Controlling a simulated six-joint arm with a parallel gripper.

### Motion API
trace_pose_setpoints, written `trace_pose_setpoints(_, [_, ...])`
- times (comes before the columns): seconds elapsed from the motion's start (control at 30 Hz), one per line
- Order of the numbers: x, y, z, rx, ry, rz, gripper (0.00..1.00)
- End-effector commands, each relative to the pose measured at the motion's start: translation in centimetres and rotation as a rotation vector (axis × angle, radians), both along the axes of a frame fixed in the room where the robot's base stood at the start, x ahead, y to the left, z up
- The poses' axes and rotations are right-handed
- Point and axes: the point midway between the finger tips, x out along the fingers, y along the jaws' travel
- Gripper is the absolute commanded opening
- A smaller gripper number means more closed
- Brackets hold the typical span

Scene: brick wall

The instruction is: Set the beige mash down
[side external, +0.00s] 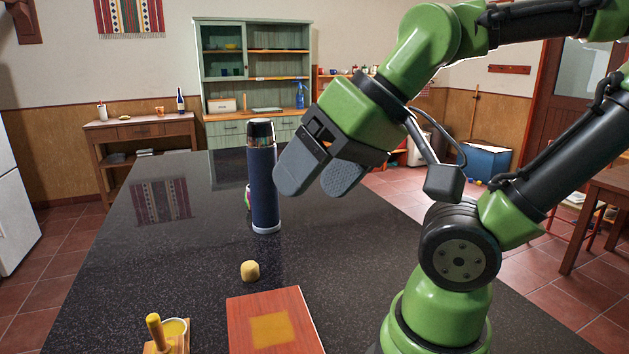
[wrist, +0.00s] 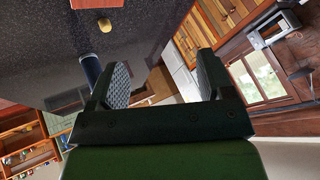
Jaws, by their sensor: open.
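A small beige-yellow lump (side external: 250,271), which looks like the beige mash, sits on the dark speckled table (side external: 170,260). It lies just behind a red-brown board (side external: 305,310) with a yellowish square on it. In the wrist view the lump (wrist: 104,25) and the edge of the board (wrist: 97,3) show at the top. My gripper (side external: 315,188) is open and empty, high above the table, to the right of the blue bottle and behind the lump. Its two fingers (wrist: 163,68) stand wide apart in the wrist view with nothing between them.
A tall dark blue bottle (side external: 263,185) stands upright on the table, close to the left of my gripper. A small colourful thing (side external: 247,198) is partly hidden behind it. A yellow-handled item in a wooden holder (side external: 160,335) is at the front left. The left of the table is clear.

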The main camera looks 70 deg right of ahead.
Motion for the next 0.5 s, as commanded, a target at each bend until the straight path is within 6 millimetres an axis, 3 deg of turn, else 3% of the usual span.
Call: trace_pose_setpoints(0.5, [0.12, -0.04, 0.04, -0.001, 0.002, -0.001, 0.74])
